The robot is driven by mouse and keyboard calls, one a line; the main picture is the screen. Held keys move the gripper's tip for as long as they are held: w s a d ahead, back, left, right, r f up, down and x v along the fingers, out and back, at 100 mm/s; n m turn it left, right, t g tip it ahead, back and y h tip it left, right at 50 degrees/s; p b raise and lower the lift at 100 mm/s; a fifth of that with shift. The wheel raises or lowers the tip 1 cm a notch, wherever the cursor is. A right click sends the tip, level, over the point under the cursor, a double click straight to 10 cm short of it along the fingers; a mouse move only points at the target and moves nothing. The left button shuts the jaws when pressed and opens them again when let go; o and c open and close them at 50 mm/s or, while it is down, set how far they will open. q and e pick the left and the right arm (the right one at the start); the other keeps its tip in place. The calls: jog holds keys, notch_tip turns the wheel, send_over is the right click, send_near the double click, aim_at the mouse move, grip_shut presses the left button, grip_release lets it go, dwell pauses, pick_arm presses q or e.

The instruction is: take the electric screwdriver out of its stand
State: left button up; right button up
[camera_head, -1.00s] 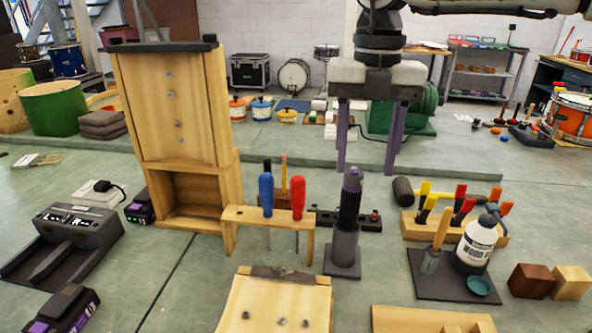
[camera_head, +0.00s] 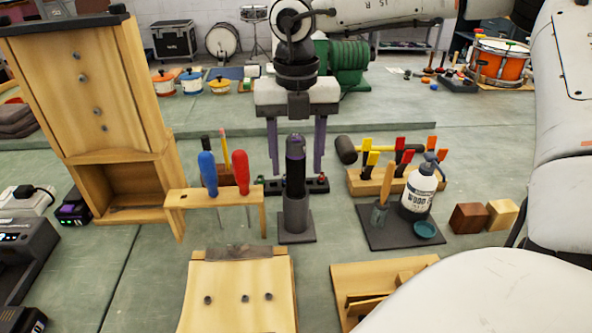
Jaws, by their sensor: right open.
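The electric screwdriver (camera_head: 296,163) is black with a purple band near its top. It stands upright in its grey stand (camera_head: 296,215), which has a square dark base on the bench. My right gripper (camera_head: 295,174) points down with two purple fingers, open and empty. In the picture one finger shows on each side of the screwdriver's upper body, with gaps on both sides. The screwdriver covers part of the view between them, and the gripper looks to be behind it; the exact depth is hard to tell. My left gripper is not in view.
A wooden rack (camera_head: 214,196) with red and blue screwdrivers stands close on the left. A glue bottle (camera_head: 418,192) on a dark mat and a hammer rack (camera_head: 375,186) are right. A tall wooden cabinet (camera_head: 95,90) rises at left. Wooden pieces (camera_head: 240,290) lie in front.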

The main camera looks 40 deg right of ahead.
jog(key=shift+f, duration=0.15)
grip_shut()
jog(key=shift+w, duration=0.1)
notch_tip(320, 180, up, 10)
jog(key=shift+r, duration=0.1)
dwell(0.5)
jog(key=shift+r, duration=0.45)
